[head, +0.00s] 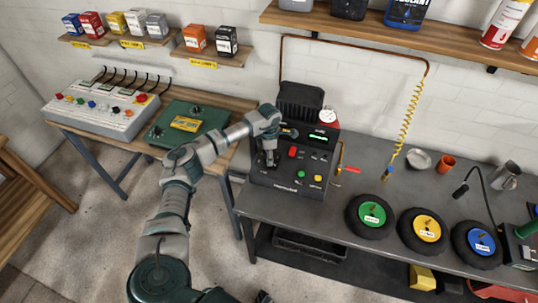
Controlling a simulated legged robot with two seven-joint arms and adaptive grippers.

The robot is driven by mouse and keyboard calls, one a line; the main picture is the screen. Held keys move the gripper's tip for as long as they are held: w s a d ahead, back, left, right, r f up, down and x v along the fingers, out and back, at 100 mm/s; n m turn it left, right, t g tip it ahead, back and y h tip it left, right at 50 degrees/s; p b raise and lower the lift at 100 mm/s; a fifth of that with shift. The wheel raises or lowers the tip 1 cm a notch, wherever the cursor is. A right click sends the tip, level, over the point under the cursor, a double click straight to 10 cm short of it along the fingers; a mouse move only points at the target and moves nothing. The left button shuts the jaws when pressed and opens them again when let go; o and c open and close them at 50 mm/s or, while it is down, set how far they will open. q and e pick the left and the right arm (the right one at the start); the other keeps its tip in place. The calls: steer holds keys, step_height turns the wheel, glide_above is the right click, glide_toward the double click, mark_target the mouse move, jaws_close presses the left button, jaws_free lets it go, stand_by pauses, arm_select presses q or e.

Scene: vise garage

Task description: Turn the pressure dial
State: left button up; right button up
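A black compressor-like machine (298,180) stands at the left end of the grey workbench. Its front panel carries a small green display (318,137), a red button (292,152), a green button (301,174) and a yellow button (318,178). A round white gauge (328,115) with a red rim sits at its upper right. My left gripper (270,160) points down at the left part of the panel. Its fingers are small and dark against the panel, so I cannot tell how far they are open. No dial shows clearly; the gripper covers that part of the panel. My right gripper is not in view.
Green, yellow and blue wheels (369,216) lie along the workbench (380,165). A yellow coiled hose (405,118) hangs behind them. Left, another table holds a control box (105,108) and a green case (188,128). Shelves with cans and boxes line the wall.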

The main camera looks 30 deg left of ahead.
arm_select(q)
steer(key=shift+s+r, duration=0.1)
steer(key=shift+r, duration=0.25)
step_height(320, 180, up, 11)
steer(key=shift+r, duration=0.1)
